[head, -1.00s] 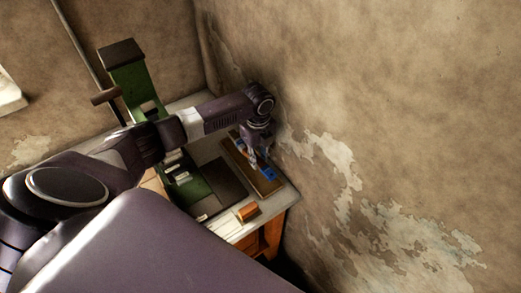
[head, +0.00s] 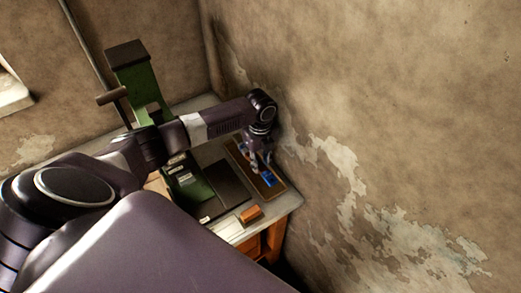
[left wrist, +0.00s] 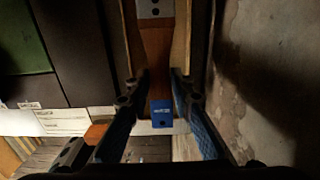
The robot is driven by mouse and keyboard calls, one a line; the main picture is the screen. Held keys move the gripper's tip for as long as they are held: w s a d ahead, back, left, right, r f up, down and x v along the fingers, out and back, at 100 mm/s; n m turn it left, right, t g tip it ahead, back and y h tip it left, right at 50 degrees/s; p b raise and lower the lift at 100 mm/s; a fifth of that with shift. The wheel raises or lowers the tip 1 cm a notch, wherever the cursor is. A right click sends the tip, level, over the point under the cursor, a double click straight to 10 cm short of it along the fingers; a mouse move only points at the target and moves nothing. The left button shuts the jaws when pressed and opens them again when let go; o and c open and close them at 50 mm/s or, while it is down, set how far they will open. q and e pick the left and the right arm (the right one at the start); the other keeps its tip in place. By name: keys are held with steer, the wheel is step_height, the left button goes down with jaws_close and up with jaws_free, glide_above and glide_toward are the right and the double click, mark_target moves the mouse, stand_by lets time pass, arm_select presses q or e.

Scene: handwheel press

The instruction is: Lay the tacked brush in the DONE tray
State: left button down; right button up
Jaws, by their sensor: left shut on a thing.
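My left gripper (head: 262,164) is over the long narrow brown tray (head: 280,189) at the right side of the bench. In the left wrist view the left gripper (left wrist: 158,108) has its fingers on either side of the brush (left wrist: 155,48). The brush has an orange-brown wooden body and a grey dotted metal piece at its far end. It lies between the tray's pale long walls (left wrist: 182,45), seen from above. Whether it touches the tray floor, I cannot tell. A blue label (left wrist: 161,113) shows between the fingertips. My right gripper is out of view.
The green press (head: 138,82) stands at the back left of the bench, with a dark flat plate (head: 228,183) left of the tray. A small orange block (head: 250,214) sits near the front edge. The peeling wall (head: 350,150) is close on the right.

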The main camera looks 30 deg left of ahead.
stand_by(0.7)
arm_select(q)
steer(key=shift+f, duration=0.15)
steer(key=shift+d+f+b, duration=0.1)
steer(key=shift+f+b, duration=0.65)
steer(key=shift+f, duration=0.55)
stand_by(0.3)
steer(key=shift+f, duration=0.1)
steer(key=c, duration=1.6)
jaws_free()
